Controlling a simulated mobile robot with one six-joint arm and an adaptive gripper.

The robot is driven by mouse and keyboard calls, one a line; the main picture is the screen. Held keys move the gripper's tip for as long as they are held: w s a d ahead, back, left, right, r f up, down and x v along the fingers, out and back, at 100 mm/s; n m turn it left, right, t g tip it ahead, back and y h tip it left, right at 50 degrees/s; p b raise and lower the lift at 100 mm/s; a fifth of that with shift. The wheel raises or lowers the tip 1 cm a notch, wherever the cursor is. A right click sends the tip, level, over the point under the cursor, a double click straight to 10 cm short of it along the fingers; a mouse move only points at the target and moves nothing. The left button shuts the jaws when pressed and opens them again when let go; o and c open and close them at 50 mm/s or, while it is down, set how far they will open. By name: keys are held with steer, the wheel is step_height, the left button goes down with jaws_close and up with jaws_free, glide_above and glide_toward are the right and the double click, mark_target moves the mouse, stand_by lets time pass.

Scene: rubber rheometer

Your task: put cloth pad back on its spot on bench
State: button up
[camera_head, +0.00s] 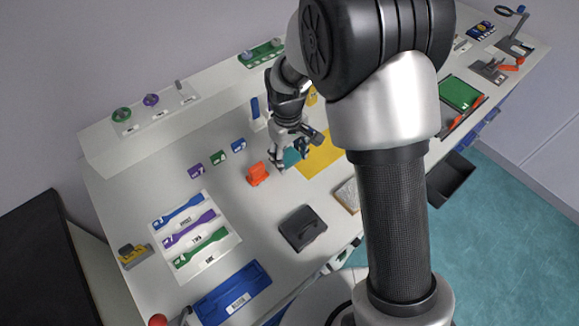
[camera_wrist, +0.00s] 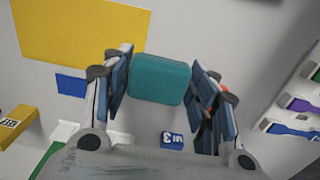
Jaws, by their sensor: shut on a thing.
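The teal cloth pad (camera_wrist: 160,79) sits between the two fingers of my gripper (camera_wrist: 160,66) in the wrist view. My gripper is shut on it. In the head view my gripper (camera_head: 290,152) is over the middle of the bench, with the teal pad (camera_head: 293,157) partly hidden by the fingers. The yellow sheet (camera_head: 322,156) lies just right of the pad; in the wrist view the sheet (camera_wrist: 80,35) is at upper left. I cannot tell whether the pad touches the bench (camera_head: 140,190).
An orange object (camera_head: 257,174) stands close, left of my gripper. Small purple, green and blue blocks (camera_head: 238,145) lie farther left. A white tray with coloured dumbbell pieces (camera_head: 231,256), a dark grey box (camera_head: 302,230) and a blue tray (camera_head: 218,297) are nearer the front.

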mark_target(289, 173)
steer(key=shift+f+b, duration=0.65)
steer(key=shift+f, duration=1.55)
steer(key=shift+f+b, duration=0.3)
steer(key=shift+f, duration=0.15)
steer(key=o, duration=0.7)
steer(key=shift+o, duration=0.2)
steer(key=shift+r, duration=0.1)
